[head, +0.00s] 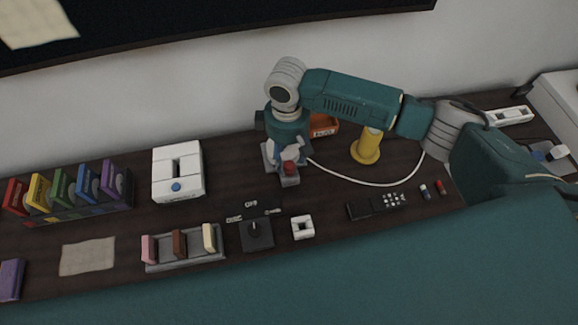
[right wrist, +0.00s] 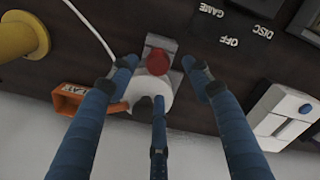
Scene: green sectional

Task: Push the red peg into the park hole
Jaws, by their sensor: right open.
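A red rounded top (right wrist: 158,62), likely the red peg, shows between my right gripper's fingers in the right wrist view. It is over a grey block (right wrist: 160,42) on the dark tabletop. In the head view the red piece (head: 290,168) and the grey block (head: 289,181) show just below my right gripper (head: 284,156). My right gripper (right wrist: 165,85) is open, its fingers spread around the red top. I cannot tell whether they touch it. The hole and the peg's lower part are hidden. My left gripper is not in view.
A white curved piece (right wrist: 150,90) lies beside the red top. An orange labelled box (head: 324,124) and a yellow stand (head: 367,146) are behind and right. A white cable (head: 350,180) runs nearby. A white box (head: 178,172) stands left; a black remote (head: 376,205) lies right.

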